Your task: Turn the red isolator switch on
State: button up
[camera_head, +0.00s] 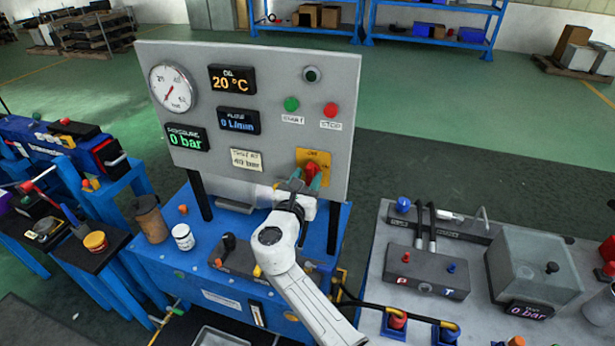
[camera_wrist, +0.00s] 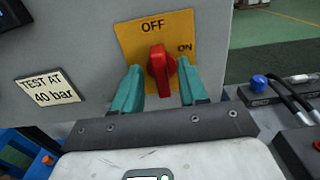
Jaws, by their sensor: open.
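The red isolator switch (camera_wrist: 160,67) sits on a yellow plate (camera_wrist: 133,42) marked OFF at the top and ON at the right. Its handle stands about upright, toward OFF. In the head view the switch (camera_head: 311,171) is at the lower right of the grey panel, partly hidden by my gripper. My gripper (camera_wrist: 160,88) is open, with one teal finger on each side of the red handle.
The grey panel (camera_head: 245,80) carries gauges, a green START button (camera_head: 291,104) and a red STOP button (camera_head: 331,110). A TEST AT 40 bar label (camera_head: 247,160) is left of the switch. A grey bench (camera_head: 400,300) with hoses and a tank stands at the right.

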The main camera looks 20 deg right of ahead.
jog(key=shift+w+d, duration=0.25)
jog(key=shift+w, duration=0.05)
grip_shut()
dwell(0.3)
